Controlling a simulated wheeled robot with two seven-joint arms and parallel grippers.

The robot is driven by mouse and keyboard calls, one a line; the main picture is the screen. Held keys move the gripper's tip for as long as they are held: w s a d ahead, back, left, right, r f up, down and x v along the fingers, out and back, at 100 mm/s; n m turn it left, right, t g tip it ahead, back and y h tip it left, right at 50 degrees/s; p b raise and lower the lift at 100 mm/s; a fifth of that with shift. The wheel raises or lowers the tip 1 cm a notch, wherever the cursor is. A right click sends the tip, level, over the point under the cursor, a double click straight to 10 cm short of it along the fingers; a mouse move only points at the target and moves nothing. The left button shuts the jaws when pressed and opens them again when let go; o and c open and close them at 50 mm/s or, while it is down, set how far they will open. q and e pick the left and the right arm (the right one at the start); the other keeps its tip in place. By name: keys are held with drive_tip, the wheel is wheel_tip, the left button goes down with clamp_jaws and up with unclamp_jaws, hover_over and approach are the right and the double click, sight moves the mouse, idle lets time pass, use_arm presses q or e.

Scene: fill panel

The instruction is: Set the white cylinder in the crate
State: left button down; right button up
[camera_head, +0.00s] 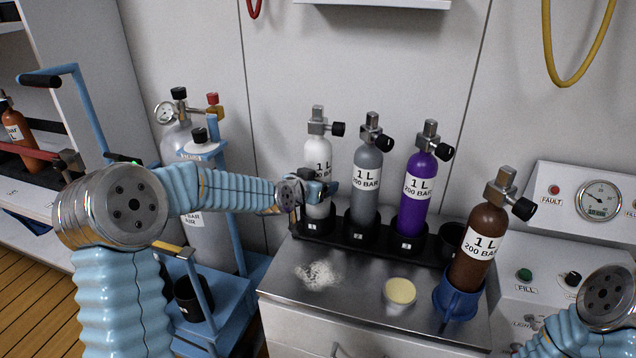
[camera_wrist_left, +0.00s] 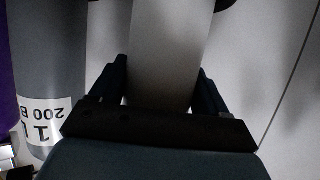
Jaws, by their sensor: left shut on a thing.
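The white cylinder (camera_head: 317,155) stands upright in the leftmost socket of a black rack (camera_head: 345,236) on the steel-topped cabinet. It has a grey valve with a black knob on top. My left gripper (camera_head: 318,188) is shut on its lower body, just above the socket. In the left wrist view the white cylinder (camera_wrist_left: 168,60) lies between the two dark fingers. My right gripper is out of view.
A grey cylinder (camera_head: 366,190) and a purple cylinder (camera_head: 415,195) stand close to the right in the rack. A brown cylinder (camera_head: 478,240) leans in a blue holder (camera_head: 457,298). A blue cart (camera_head: 238,292) with a large grey cylinder stands left. White powder (camera_head: 318,274) and a yellowish disc (camera_head: 400,291) lie on the steel top.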

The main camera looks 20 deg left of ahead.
use_arm(q)
unclamp_jaws()
drive_tip(key=v, duration=1.2)
drive_tip(key=shift+s, duration=0.1)
